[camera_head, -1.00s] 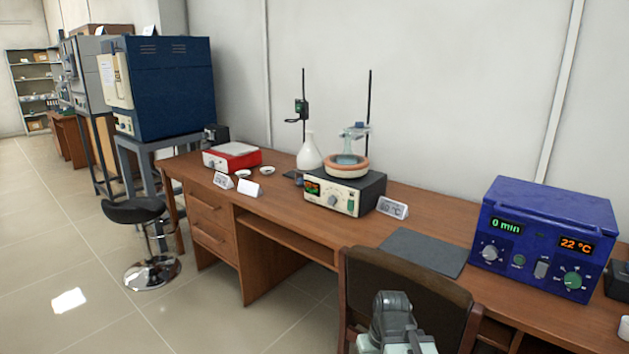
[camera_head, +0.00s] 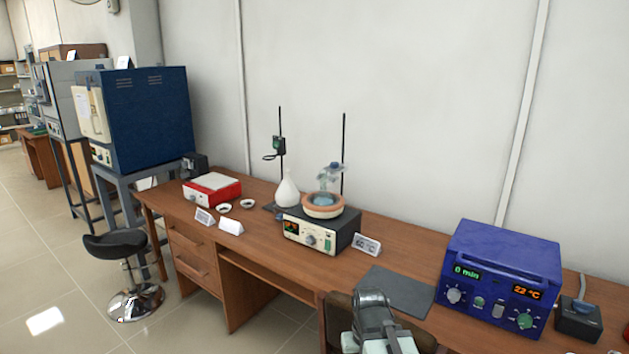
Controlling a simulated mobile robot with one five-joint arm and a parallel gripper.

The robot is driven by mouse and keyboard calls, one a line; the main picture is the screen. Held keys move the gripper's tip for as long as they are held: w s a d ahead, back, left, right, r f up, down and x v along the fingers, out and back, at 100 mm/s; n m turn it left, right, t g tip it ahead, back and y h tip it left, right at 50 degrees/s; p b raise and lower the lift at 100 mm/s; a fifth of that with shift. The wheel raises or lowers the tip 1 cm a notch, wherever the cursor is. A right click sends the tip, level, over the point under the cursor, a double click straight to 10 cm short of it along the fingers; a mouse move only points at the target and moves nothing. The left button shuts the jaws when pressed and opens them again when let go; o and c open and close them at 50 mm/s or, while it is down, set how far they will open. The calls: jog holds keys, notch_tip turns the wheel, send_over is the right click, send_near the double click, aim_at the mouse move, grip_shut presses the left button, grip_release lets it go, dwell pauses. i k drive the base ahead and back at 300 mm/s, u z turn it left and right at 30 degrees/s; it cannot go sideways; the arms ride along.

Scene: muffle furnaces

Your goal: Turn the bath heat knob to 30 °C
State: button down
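A blue box-shaped unit (camera_head: 500,280) stands at the right of the long wooden desk. Its front has a green display reading 0 min and an orange display reading 22 °C. A green-faced knob (camera_head: 524,321) sits under the temperature display, and a grey knob (camera_head: 453,295) sits under the time display. The pointer marks are too small to read. Part of my arm shows at the bottom centre, in front of the desk and left of the blue unit. My gripper's fingers do not show, and nothing of mine touches the knobs.
A chair (camera_head: 337,308) stands at the desk's front, beside my arm. A dark mat (camera_head: 398,290) lies left of the blue unit, and a small black box (camera_head: 578,318) is right of it. A hotplate (camera_head: 320,234) with a small bowl stands further left. A stool (camera_head: 117,246) is far left.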

aim_at(524, 320)
jog(key=z, duration=1.8)
jog(key=k, duration=1.2)
jog(key=u, duration=1.25)
jog(key=i, duration=1)
